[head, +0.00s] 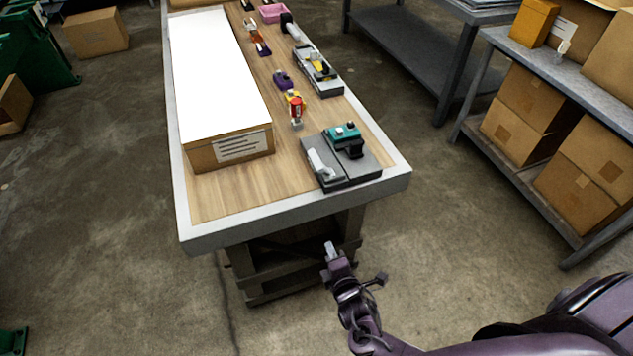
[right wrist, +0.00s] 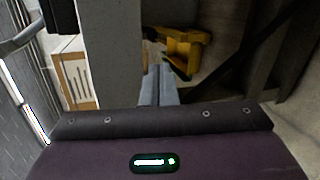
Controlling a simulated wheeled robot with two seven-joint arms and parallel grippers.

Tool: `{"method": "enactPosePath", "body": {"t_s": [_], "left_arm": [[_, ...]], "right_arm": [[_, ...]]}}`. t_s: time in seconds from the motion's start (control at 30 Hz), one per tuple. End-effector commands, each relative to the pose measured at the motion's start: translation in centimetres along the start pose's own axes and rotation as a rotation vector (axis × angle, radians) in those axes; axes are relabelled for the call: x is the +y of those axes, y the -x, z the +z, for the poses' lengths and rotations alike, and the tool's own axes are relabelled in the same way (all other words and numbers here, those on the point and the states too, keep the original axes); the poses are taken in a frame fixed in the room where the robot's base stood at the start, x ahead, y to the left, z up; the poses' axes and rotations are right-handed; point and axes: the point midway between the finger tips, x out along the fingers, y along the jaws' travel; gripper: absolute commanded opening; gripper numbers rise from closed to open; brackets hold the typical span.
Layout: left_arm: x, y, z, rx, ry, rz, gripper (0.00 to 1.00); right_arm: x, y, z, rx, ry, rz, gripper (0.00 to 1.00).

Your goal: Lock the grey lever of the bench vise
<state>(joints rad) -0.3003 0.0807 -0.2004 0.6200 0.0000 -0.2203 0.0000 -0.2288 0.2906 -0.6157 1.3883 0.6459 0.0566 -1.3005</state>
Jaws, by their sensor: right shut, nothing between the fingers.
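A vise-like device with a dark grey base (head: 346,172) sits near the front right corner of the workbench in the head view. A light grey lever (head: 321,165) lies on its left part, and a teal block (head: 343,136) with black parts sits on its right part. I cannot tell the lever's exact position. My right gripper (head: 331,248) is shut and empty, in front of the bench's near edge and apart from the device. In the right wrist view its fingertips (right wrist: 158,84) are together, with nothing between them. My left gripper is not in view.
The workbench (head: 290,212) carries a long white-topped box (head: 215,75) on its left. A red-topped item (head: 296,112), a yellow-handled tool in a grey tray (head: 318,70) and small parts stand behind the device. Shelves with cartons (head: 520,105) stand right; floor between is open.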

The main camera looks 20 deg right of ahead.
Motion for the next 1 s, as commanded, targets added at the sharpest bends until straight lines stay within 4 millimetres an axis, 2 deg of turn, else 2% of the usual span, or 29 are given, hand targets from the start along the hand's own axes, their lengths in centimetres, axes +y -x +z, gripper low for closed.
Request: {"method": "enactPosePath", "body": {"t_s": [0.03,0.1,0.2,0.3,0.77,0.87,1.0], "left_arm": [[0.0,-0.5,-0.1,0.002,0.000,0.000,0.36],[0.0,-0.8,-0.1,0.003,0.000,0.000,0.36],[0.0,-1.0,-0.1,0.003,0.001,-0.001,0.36],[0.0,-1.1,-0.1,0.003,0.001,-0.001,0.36],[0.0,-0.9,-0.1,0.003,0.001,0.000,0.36],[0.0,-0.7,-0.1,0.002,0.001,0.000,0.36],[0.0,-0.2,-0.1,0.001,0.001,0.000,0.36]], "right_arm": [[3.5,0.2,-0.7,-0.003,0.088,0.093,0.00],[7.6,0.9,-1.3,-0.026,0.200,0.194,0.00],[11.4,2.0,-1.7,-0.066,0.306,0.286,0.00],[13.3,2.8,-1.8,-0.092,0.359,0.328,0.00],[14.1,2.5,-1.8,-0.101,0.376,0.339,0.00],[14.6,1.5,-1.7,-0.103,0.377,0.340,0.00],[15.6,-1.0,-1.6,-0.103,0.376,0.341,0.00]]}}
